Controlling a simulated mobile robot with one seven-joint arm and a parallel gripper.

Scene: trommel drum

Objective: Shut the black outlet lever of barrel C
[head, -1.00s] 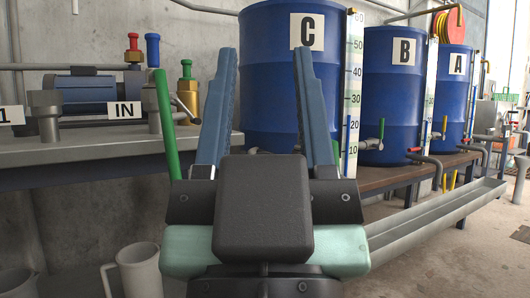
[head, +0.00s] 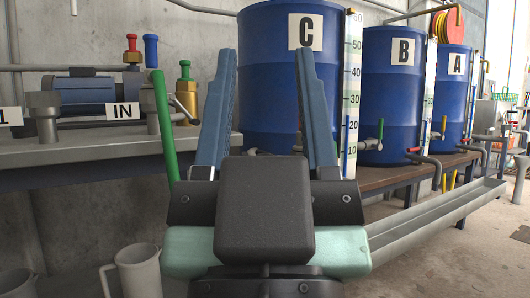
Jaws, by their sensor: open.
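Barrel C (head: 270,90) is a large blue drum with a white C label, behind my gripper in the head view. My gripper (head: 268,55) is open, with its two blue fingers pointing up in front of the barrel and nothing visible between them. A small dark piece (head: 253,151) shows low on the barrel between the fingers; I cannot tell if it is the black outlet lever. The rest of barrel C's outlet is hidden behind my gripper.
A green-handled lever (head: 164,125) stands close left of my gripper, by a pump (head: 85,92) on a bench. Barrels B (head: 391,90) and A (head: 455,95) stand right, above a grey trough (head: 440,215). A pale jug (head: 138,270) is at lower left.

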